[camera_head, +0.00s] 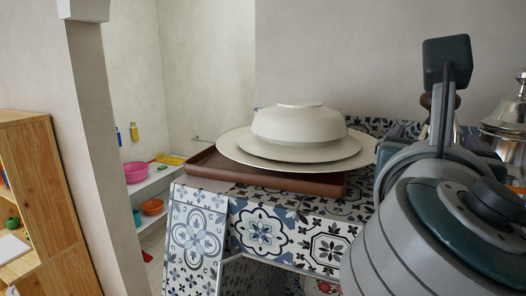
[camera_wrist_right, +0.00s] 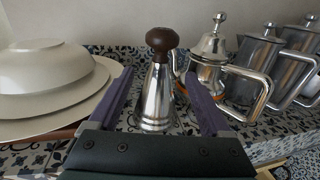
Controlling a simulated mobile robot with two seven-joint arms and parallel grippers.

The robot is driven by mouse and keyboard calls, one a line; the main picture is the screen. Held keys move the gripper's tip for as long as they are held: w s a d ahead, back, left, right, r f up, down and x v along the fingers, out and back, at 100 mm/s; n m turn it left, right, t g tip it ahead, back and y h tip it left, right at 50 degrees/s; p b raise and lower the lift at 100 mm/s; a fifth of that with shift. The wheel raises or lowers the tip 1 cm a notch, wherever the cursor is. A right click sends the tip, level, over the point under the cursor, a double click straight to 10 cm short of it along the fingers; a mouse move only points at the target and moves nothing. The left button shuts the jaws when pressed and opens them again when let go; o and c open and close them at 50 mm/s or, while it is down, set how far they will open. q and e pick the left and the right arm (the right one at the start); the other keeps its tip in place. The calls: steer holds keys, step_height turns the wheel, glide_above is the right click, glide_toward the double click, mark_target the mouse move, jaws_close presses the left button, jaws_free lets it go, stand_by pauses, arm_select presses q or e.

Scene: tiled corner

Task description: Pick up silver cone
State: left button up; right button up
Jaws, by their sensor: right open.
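The silver cone (camera_wrist_right: 157,100) is a shiny metal cone with a round dark brown knob on top, upright on the patterned tiled counter in the right wrist view. My right gripper (camera_wrist_right: 161,92) is open, its purple fingers on either side of the cone in that picture. I see no finger touching it, and how deep it sits between them is hard to tell. In the head view, my right arm hides most of the cone; a bit of brown (camera_head: 426,101) behind the arm looks like its knob. My left gripper is not in view.
Cream plates with an upturned bowl (camera_head: 300,124) rest on a brown tray (camera_head: 262,174) left of the cone. A silver pot (camera_wrist_right: 213,75) stands close on its right, with metal-and-glass jugs (camera_wrist_right: 257,66) beyond. A wall rises behind the counter.

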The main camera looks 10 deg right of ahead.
steer(key=x, duration=0.3)
steer(key=f+x, duration=0.1)
steer(key=x, duration=0.1)
steer(key=shift+w+d, duration=0.2)
jaws_close()
stand_by(0.5)
